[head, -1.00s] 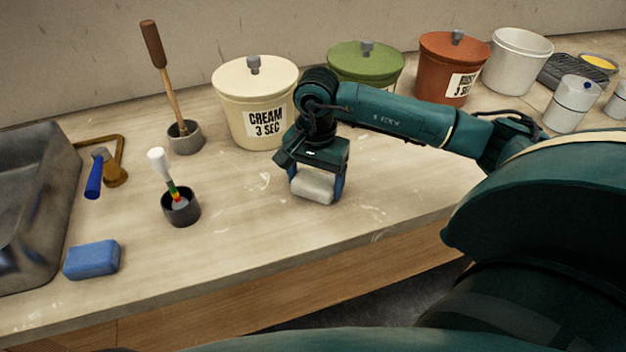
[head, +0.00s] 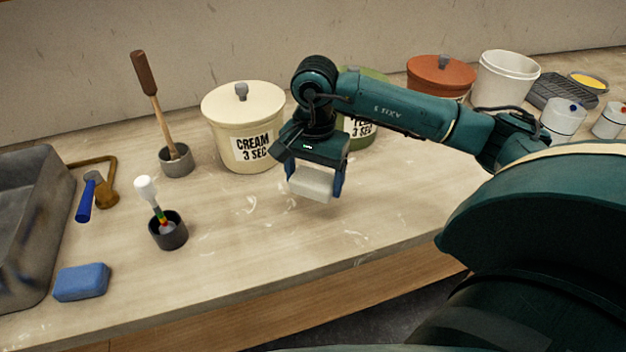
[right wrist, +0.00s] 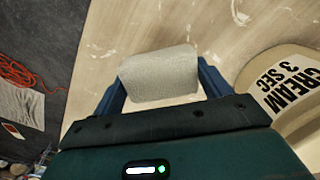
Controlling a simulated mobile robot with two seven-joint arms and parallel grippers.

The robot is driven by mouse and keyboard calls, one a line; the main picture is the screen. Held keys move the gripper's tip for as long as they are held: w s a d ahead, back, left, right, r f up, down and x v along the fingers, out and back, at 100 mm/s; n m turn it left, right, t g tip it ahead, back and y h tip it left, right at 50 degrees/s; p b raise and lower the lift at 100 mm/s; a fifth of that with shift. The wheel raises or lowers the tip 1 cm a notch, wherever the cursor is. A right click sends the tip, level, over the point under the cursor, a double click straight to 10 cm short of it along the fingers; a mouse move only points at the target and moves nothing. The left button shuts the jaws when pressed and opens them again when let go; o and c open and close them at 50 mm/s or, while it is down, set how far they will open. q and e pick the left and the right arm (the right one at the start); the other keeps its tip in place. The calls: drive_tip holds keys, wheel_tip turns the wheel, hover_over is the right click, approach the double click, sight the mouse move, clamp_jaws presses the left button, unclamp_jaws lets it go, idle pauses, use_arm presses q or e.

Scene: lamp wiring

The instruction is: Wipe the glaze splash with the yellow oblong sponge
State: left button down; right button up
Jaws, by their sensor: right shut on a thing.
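My right gripper (head: 314,186) is shut on a pale, off-white oblong block (head: 311,183), which looks like a sponge. Its colour reads whitish rather than yellow. The block (right wrist: 160,73) also shows between the fingers in the right wrist view. It is over the counter, right of the cream bucket; I cannot tell whether it touches the surface. Thin whitish smears mark the counter (head: 360,212) around and below the gripper, and left of it; I cannot tell which is the glaze splash. My left gripper is not in view.
A cream bucket (head: 243,125), a green bucket (head: 362,130) and a rust-red bucket (head: 440,78) stand behind. A blue sponge (head: 82,282), a dark cup (head: 168,232) and a sink (head: 30,225) are at left. The counter's front middle is clear.

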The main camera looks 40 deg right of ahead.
drive_tip(key=shift+r, duration=0.75)
